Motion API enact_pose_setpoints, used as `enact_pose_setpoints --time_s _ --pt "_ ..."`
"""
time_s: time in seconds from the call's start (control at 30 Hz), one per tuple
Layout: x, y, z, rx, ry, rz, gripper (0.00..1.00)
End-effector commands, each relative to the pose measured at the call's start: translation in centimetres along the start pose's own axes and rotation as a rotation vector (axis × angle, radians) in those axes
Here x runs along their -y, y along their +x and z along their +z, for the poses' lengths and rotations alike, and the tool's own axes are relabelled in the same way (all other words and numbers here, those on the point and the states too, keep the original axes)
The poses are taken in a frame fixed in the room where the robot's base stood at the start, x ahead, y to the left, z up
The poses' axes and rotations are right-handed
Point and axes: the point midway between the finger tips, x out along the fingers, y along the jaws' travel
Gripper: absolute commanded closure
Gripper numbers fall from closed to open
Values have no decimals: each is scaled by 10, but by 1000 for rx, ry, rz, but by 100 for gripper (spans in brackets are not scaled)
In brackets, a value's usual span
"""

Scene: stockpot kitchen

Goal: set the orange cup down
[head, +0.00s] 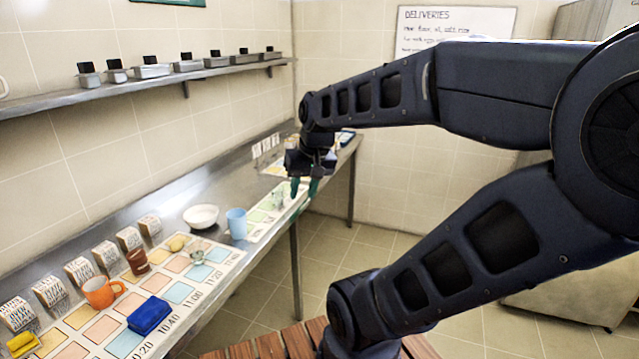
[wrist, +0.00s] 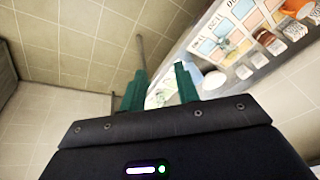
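The orange cup (head: 100,291) stands upright on the printed mat (head: 187,318) on the steel counter, at the lower left of the head view. It also shows at the top right edge of the wrist view (wrist: 297,9). My gripper (head: 303,187) is well away from it, over the far part of the counter near its front edge. The green fingers are apart with nothing between them, and the wrist view shows the same gap (wrist: 160,77).
A brown cup (head: 138,262), a blue block-like item (head: 149,315) and yellow items (head: 22,344) share the mat. A white bowl (head: 201,216) and light-blue cup (head: 237,223) stand farther along. Small boxes (head: 79,270) line the back. A shelf (head: 135,77) hangs above.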

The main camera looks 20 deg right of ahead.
Motion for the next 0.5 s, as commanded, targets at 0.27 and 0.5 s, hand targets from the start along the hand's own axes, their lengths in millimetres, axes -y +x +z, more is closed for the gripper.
enact_pose_setpoints --time_s 0.27,0.5 --pt "-31 -23 9 -115 -52 116 69" --pt "-34 -24 9 -121 -57 125 69"
